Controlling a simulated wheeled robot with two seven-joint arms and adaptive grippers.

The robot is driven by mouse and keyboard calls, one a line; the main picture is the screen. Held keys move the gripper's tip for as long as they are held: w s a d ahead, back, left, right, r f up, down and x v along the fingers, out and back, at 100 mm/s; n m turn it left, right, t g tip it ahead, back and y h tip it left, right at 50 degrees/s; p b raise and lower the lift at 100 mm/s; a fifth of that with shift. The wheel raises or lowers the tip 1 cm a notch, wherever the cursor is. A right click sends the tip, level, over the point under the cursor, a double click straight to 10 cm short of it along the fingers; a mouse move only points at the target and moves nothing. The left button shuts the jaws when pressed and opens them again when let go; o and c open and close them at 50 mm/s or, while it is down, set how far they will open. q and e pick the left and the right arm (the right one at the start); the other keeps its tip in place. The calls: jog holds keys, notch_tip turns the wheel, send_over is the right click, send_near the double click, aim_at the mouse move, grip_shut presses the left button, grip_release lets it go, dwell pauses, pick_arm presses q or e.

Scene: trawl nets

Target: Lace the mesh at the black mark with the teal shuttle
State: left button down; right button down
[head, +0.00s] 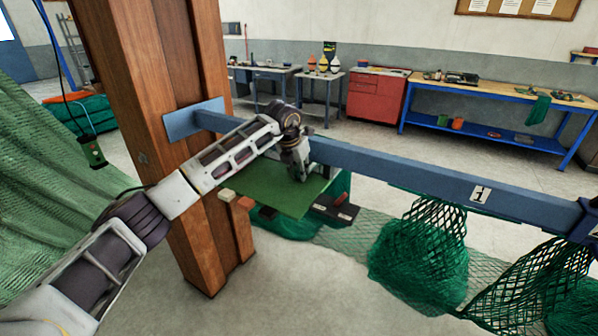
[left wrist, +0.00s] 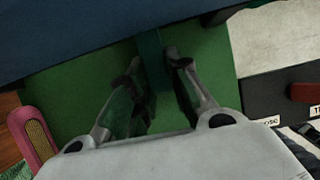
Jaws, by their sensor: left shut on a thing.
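My left gripper (head: 299,174) is low over a green board (head: 270,188) beside the wooden post. In the left wrist view its fingers (left wrist: 155,62) are closed on a narrow teal strip, the teal shuttle (left wrist: 150,48); its ends are partly hidden. In the head view the arm and gripper hide the shuttle. Green mesh (head: 420,255) hangs in bunches under the blue rail, to the right of the gripper and apart from it. I cannot make out a black mark on the mesh. My right gripper is not in view.
The blue rail (head: 400,172) runs right from the wooden post (head: 165,90), close behind the gripper. A black labelled holder (head: 335,212) with a red-orange item adjoins the board. A pink-red object (left wrist: 32,135) lies at the board's left. Benches stand far back.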

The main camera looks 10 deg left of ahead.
pick_arm(q)
jog(key=c, duration=1.3)
grip_release()
jog(key=shift+o, duration=0.2)
jog(key=v, duration=1.2)
jog(key=shift+w, duration=0.1)
